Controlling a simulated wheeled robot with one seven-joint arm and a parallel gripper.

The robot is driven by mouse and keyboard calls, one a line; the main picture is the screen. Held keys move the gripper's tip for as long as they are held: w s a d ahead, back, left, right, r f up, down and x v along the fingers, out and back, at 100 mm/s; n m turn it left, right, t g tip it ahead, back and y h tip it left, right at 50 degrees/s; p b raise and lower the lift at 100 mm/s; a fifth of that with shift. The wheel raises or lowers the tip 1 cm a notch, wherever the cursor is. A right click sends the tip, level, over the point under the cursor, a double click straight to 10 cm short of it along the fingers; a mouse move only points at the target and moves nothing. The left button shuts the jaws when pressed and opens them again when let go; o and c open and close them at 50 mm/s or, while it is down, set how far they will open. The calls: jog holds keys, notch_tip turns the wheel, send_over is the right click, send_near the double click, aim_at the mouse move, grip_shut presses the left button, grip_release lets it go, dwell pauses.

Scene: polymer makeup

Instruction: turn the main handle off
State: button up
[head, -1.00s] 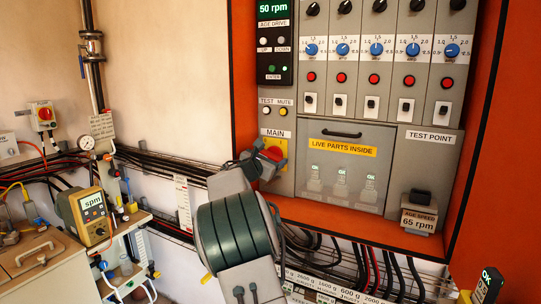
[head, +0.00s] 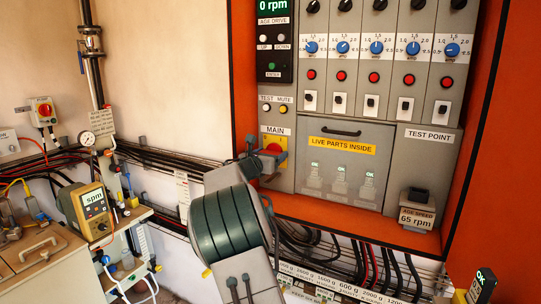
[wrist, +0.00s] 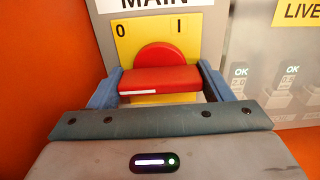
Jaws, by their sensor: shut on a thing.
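The main handle (wrist: 160,80) is a red bar on a round red hub, mounted on a yellow plate (wrist: 193,48) marked 0 at upper left and I at upper right. In the wrist view the bar lies level across the picture, with a white mark on its left part. The blue fingers of my gripper (wrist: 160,86) stand at its two ends, shut on it. In the head view the handle (head: 273,149) sits under the MAIN label, partly hidden by my gripper (head: 262,163). The drive display (head: 273,6) reads 0 rpm.
The grey panel has blue knobs (head: 376,47) and red buttons (head: 374,76) above, and a LIVE PARTS INSIDE cover (head: 345,185) right of the handle. An orange frame (head: 240,70) borders it closely on the left. Cables (head: 340,255) run below.

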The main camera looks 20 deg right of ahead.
jog(key=o, duration=1)
